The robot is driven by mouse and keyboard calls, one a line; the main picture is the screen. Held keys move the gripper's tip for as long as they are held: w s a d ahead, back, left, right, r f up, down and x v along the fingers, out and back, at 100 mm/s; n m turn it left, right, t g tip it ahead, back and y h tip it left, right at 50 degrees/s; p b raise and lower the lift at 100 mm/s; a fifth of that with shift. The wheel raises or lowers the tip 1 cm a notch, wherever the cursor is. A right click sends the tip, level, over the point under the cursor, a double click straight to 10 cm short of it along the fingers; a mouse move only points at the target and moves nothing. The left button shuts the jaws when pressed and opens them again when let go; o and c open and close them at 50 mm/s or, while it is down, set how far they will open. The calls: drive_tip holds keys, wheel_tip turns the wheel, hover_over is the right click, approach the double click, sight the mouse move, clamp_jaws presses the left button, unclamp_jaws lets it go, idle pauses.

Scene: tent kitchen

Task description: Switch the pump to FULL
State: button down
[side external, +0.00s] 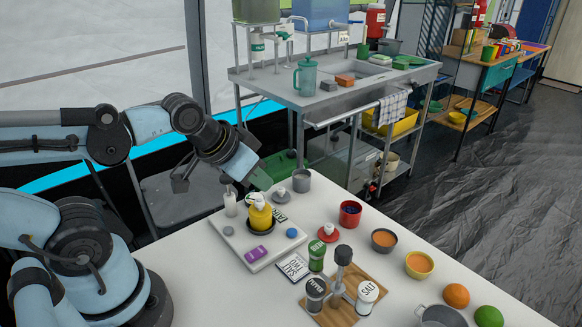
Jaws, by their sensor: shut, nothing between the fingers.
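A yellow pump bottle with a white top (260,214) stands upright in a dark round holder on a white board (232,242). I cannot be sure it is the task's pump, and no FULL marking is readable. The board also carries a grey round knob (228,230), a blue round knob (292,233), a purple block (258,254) and a small white bottle (230,203). My gripper (242,164) is shut and empty, up and to the left of the yellow bottle in the picture, apparently above the board's back edge. Its fingertips are hard to make out.
Right of the board are a red cup (350,212), a grey cup (301,181), bowls (384,240), a green shaker (317,256) and a wooden stand (375,284) with shakers. A card (293,267) lies at the board's front edge. A steel sink bench (300,94) stands behind.

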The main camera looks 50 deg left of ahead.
drive_tip(key=s+d+m+g, duration=0.1)
drive_tip(key=m+g, duration=0.1)
drive_tip(key=m, duration=0.3)
wheel_tip(320, 180, up, 3)
drive_tip(key=m+g, duration=0.5)
drive_tip(key=m, duration=0.8)
hover_over(251, 256)
drive_tip(key=shift+f, duration=0.1)
wheel_tip(251, 256, down, 13)
drive_tip(key=shift+f, duration=0.45)
